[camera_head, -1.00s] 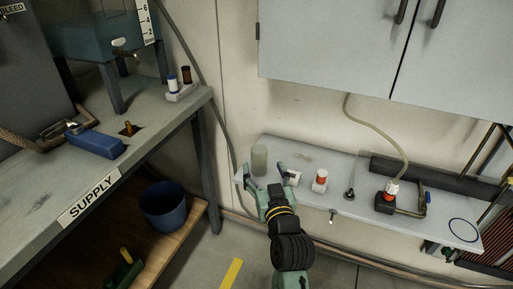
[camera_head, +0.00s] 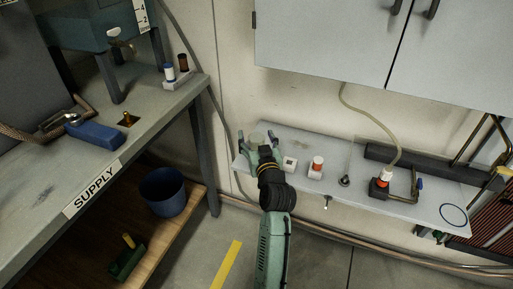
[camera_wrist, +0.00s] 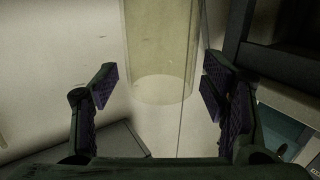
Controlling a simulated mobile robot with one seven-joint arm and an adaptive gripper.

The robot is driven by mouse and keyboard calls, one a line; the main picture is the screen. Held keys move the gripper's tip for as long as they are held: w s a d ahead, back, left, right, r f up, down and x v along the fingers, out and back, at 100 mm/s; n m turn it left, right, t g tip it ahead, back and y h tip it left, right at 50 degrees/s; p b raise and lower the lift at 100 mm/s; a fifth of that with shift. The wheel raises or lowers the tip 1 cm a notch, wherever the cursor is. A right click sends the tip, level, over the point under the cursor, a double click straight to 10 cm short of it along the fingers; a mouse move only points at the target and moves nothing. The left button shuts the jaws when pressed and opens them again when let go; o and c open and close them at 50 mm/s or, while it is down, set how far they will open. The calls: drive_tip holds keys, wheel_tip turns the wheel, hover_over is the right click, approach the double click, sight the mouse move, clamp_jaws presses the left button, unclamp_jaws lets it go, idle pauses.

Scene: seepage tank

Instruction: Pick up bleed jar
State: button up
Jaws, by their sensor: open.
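The bleed jar, taken to be the pale, see-through cylinder (camera_head: 257,137), stands at the left end of the wall shelf. My gripper (camera_head: 261,148) is open at the jar, with a finger toward each side of it, and hides its lower part in the head view. In the wrist view the jar (camera_wrist: 160,45) fills the top middle, its round end lying between my two open, purple-padded fingers (camera_wrist: 158,88). Gaps show on both sides, and I see no pad touching it. How deep the jar sits between the fingers I cannot tell.
The wall shelf (camera_head: 403,208) also holds a white block (camera_head: 289,164), an orange-and-white bottle (camera_head: 316,167) and a fitting with a hose (camera_head: 382,186). A grey cabinet (camera_head: 330,45) hangs above. The SUPPLY bench (camera_head: 50,180) stands left, with a blue bucket (camera_head: 163,190) below.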

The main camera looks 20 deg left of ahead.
drive_tip(key=shift+c, duration=0.3)
drive_tip(key=c, duration=1.2)
